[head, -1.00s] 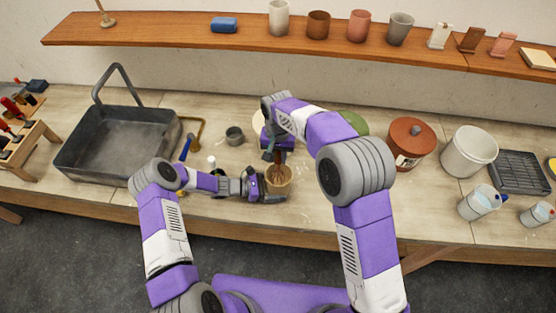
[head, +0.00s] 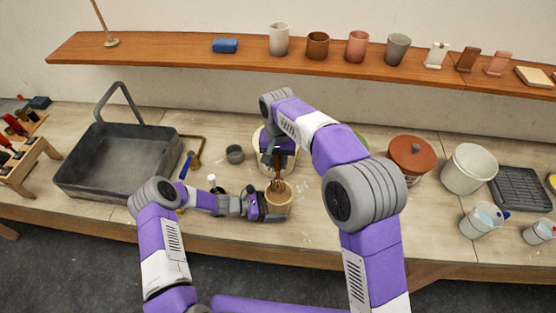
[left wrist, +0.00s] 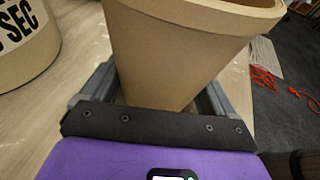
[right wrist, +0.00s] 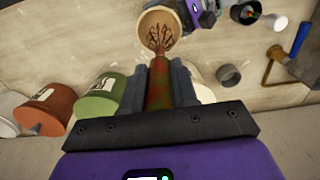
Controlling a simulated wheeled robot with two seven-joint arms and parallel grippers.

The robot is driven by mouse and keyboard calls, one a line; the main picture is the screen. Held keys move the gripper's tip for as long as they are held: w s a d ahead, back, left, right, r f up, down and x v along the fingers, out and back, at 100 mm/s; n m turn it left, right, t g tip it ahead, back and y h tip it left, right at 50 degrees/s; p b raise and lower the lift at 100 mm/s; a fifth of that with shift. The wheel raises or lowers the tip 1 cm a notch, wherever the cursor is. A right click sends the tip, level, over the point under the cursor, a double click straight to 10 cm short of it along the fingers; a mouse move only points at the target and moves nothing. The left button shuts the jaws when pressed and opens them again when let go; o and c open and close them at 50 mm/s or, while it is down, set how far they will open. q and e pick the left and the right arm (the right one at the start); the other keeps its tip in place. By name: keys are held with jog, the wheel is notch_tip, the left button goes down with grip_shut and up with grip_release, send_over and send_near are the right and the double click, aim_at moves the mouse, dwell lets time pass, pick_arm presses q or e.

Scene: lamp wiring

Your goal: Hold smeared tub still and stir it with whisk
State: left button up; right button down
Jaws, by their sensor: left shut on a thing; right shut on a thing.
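A tan tub (head: 280,203) stands near the bench's front edge. My left gripper (head: 256,207) is shut on it from the left. The left wrist view shows the tub's wall (left wrist: 185,50) between the fingers, with no clear smear on that side. My right gripper (head: 279,153) is above the tub, shut on the whisk (head: 282,166), which points down. In the right wrist view the whisk's reddish, green-marked handle (right wrist: 160,88) is between the fingers. Its brown wires lie over the tub's mouth (right wrist: 148,22); how deep they reach is unclear.
A red-brown lidded tub (head: 412,155), a white bucket (head: 469,168) and a black rack (head: 521,189) are to the right. A shelf runs above.

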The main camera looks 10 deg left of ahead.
jog(key=shift+r, duration=0.15)
jog(key=shift+r, duration=1.9)
pick_arm(q)
jog(key=o, duration=0.9)
jog(key=v, duration=1.2)
jog(key=shift+s, duration=0.1)
